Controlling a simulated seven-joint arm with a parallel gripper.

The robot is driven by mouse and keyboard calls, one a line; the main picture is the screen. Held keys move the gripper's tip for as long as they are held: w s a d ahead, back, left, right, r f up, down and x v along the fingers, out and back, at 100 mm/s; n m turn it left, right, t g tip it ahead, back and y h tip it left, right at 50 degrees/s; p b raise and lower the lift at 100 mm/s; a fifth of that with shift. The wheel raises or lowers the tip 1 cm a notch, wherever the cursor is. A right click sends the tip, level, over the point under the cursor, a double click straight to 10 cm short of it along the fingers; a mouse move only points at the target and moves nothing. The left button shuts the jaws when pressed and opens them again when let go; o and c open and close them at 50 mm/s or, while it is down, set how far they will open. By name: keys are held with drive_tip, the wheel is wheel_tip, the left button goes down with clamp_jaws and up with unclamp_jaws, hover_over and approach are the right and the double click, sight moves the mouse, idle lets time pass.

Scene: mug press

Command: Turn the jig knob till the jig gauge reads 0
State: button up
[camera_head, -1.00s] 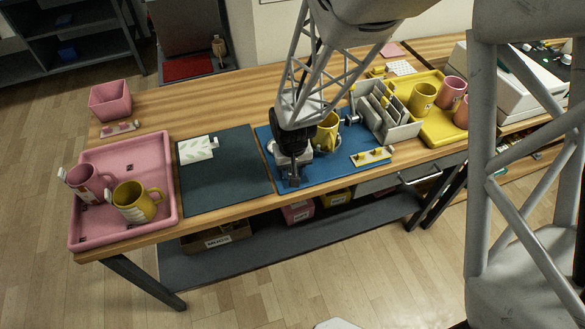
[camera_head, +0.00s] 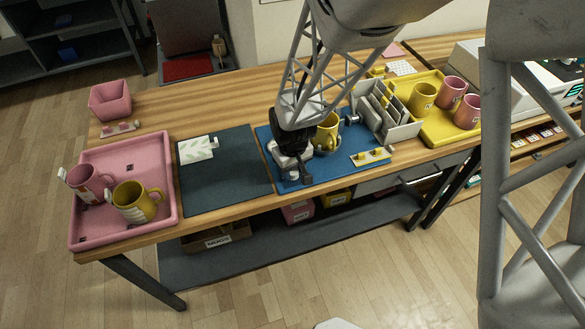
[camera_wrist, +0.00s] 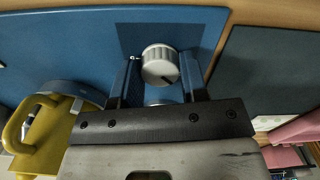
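The jig knob (camera_wrist: 161,65) is a round, light grey, ribbed knob with a dark mark, on the blue mat (camera_wrist: 70,45) in the wrist view. My gripper (camera_wrist: 158,72) is open, with a fingertip on either side of the knob and narrow gaps between. In the head view my gripper (camera_head: 305,178) is low over the near-left part of the blue mat (camera_head: 330,170) and hides the knob. A yellow mug (camera_head: 327,131) stands behind it; it also shows in the wrist view (camera_wrist: 45,140) beside a grey round part (camera_wrist: 72,92). I cannot make out a gauge reading.
A dark mat (camera_head: 225,178) with a white patterned card (camera_head: 197,148) lies left. A pink tray (camera_head: 125,225) holds two mugs. A grey rack (camera_head: 390,122) and a yellow tray (camera_head: 440,130) with mugs stand right.

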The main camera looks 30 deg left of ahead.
drive_tip(key=o, duration=0.4)
drive_tip(key=shift+c, duration=0.2)
drive_tip(key=shift+r, duration=0.1)
drive_tip(key=shift+r, duration=3.85)
